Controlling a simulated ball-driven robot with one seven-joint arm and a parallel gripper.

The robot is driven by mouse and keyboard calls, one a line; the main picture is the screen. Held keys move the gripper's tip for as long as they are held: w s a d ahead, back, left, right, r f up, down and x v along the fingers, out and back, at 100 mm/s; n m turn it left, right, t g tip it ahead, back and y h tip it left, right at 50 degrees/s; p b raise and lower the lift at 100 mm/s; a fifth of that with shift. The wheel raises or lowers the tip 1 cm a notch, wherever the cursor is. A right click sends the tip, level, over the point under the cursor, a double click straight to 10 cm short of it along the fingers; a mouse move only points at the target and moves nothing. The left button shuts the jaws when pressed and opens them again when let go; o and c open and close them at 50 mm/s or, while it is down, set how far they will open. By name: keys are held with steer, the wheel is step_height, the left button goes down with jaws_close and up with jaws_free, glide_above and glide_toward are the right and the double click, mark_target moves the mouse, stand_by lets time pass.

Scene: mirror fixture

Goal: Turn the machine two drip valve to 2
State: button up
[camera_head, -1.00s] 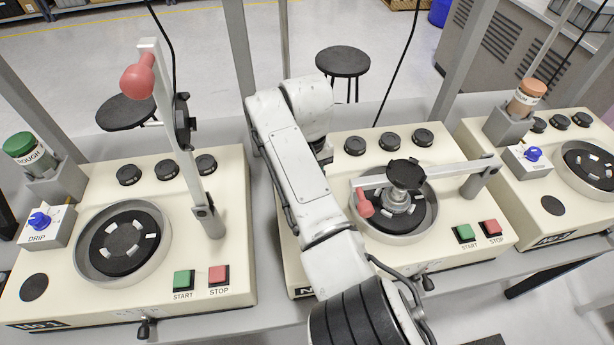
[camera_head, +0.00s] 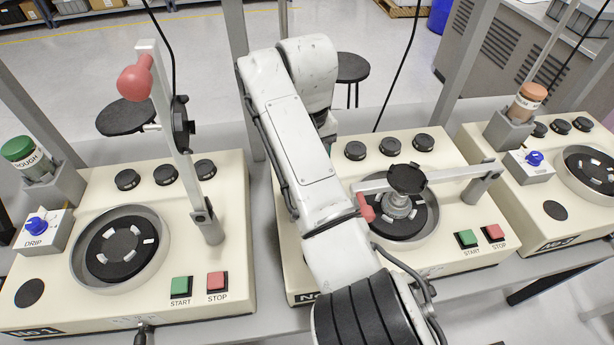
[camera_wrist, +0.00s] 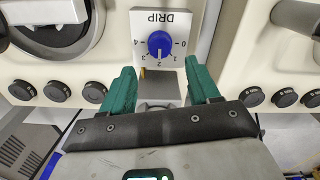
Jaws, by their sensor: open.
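The drip valve is a blue knob (camera_wrist: 160,44) on a pale box (camera_wrist: 158,78) marked DRIP, with a dial from 0 to 4, in the wrist view. The lettering is upside down there, and the knob's pointer is too small to read surely. My gripper (camera_wrist: 160,72) has green fingers, spread apart on either side of the box's near part, with the knob just beyond the fingertips. Nothing is between the fingers' grip. In the head view, machine two (camera_head: 465,262) is the middle cream one; my arm hides its valve and my gripper.
Machine one (camera_head: 245,300) stands left, machine three (camera_head: 520,235) right. A dark stool (camera_head: 352,67) stands behind.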

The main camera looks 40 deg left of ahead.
steer(key=shift+r, duration=2)
